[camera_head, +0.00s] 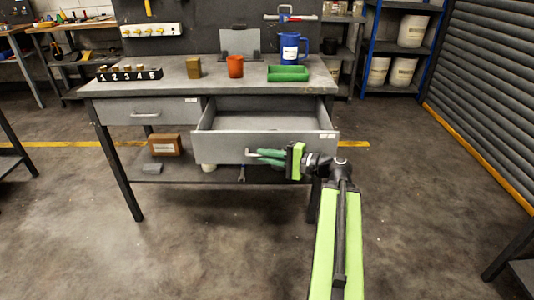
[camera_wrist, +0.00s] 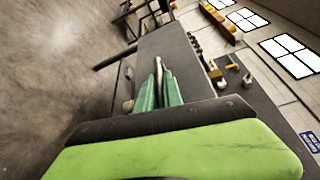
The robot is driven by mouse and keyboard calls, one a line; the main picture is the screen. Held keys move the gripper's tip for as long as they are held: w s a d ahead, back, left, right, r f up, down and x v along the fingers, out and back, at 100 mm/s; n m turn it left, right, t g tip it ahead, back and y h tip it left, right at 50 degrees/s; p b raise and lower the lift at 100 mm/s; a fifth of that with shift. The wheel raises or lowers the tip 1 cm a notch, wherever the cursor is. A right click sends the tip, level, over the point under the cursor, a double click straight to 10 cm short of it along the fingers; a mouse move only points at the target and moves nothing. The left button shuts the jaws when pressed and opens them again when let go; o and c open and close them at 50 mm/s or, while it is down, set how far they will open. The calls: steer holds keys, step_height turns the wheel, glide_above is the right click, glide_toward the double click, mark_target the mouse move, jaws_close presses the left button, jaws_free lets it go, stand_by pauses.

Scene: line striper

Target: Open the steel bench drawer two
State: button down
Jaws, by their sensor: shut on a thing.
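The steel bench (camera_head: 175,82) has two drawers under its top. The right drawer (camera_head: 222,146) is pulled well out, and its inside looks empty. The left drawer (camera_head: 165,111) is closed. My gripper (camera_head: 265,156) is at the front of the right drawer, its green fingers shut on the bar handle (camera_head: 250,153). In the wrist view my gripper (camera_wrist: 159,88) shows its two green fingers close together, with the handle (camera_wrist: 158,64) between their tips. The fingers hide part of the handle.
A brown box (camera_head: 165,145) sits on the lower shelf. The floor in front is clear.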

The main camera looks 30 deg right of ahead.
steer(key=shift+w+a, duration=0.1)
steer(key=shift+a, duration=0.5)
steer(key=c, duration=1.5)
jaws_free()
steer(key=shift+d, duration=0.1)
steer(key=shift+d, duration=0.1)
